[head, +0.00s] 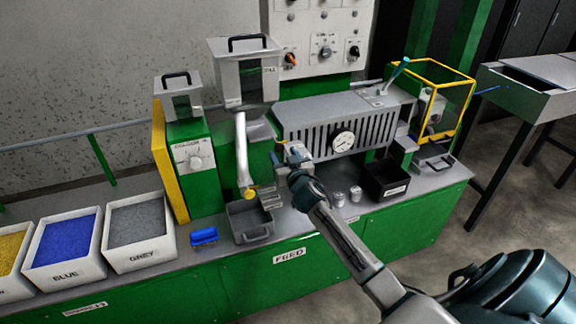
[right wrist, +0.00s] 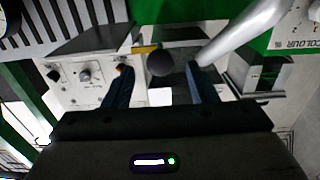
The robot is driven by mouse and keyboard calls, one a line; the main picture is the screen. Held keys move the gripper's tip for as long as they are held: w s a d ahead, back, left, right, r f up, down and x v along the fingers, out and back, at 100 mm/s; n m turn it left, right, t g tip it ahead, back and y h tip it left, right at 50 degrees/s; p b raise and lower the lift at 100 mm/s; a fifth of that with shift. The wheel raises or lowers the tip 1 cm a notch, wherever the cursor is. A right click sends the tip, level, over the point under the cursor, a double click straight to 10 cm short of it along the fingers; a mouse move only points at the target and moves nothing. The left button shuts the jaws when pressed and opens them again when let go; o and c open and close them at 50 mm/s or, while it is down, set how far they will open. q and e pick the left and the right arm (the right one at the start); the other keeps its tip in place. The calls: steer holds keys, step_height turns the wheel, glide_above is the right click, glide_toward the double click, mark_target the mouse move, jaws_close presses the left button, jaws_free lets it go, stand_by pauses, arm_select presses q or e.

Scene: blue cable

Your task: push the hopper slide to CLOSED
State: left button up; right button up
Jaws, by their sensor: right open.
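The hopper (head: 228,85) is a grey metal box with a black handle and a dark window, on the green machine at the left of centre in the head view. A grey ledge (head: 262,132) sticks out beneath it; I cannot read the slide's position there. In the right wrist view a dark round knob (right wrist: 160,62) shows between and beyond the fingertips, in front of a grey part; it looks like the slide's knob. My right gripper (head: 288,154) is open and empty, right of and below the hopper; it also shows in the right wrist view (right wrist: 158,78). My left gripper is out of view.
A pale sloping pipe (head: 242,150) runs down from the hopper close to the gripper. A slotted grey housing (head: 310,125) with a gauge stands to the right. A grey tray (head: 248,222), silver cans (head: 355,194) and a black bin (head: 386,182) sit on the bench.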

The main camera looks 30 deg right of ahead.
steer(key=shift+b+v, duration=0.4)
steer(key=shift+v, duration=1.55)
steer(key=shift+f, duration=0.1)
